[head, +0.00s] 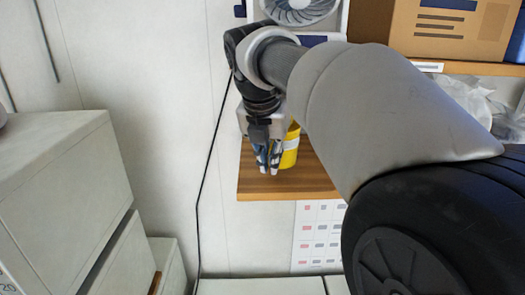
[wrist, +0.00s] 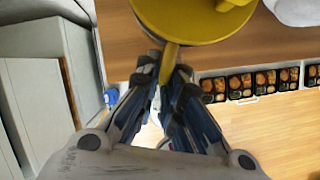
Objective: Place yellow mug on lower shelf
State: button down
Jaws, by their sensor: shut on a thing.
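The yellow mug (head: 291,152), with a pale band, is partly hidden behind my gripper in the head view. My gripper (head: 268,169) points down at the left part of the wooden lower shelf (head: 300,187). In the wrist view the mug (wrist: 190,22) is at the top, and its handle (wrist: 168,58) runs between my fingertips (wrist: 165,70). My gripper is shut on this handle. The mug looks upright over the shelf board; I cannot tell whether its base touches the wood.
A black cable (head: 205,170) hangs left of the lower shelf. Pale cabinets (head: 60,180) stand at left. Several bento trays (wrist: 240,86) show in the wrist view.

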jog(key=shift+w+d+r, duration=0.1)
jog(key=shift+w+d, duration=0.05)
jog(key=shift+w, duration=0.3)
jog(key=shift+f, duration=0.2)
notch_tip(320, 180, down, 2)
jog(key=shift+s+f, duration=0.1)
jog(key=shift+s, duration=0.05)
jog(key=shift+f, duration=0.5)
jog(key=shift+f, duration=0.15)
jog(key=c, duration=1.7)
grip_release()
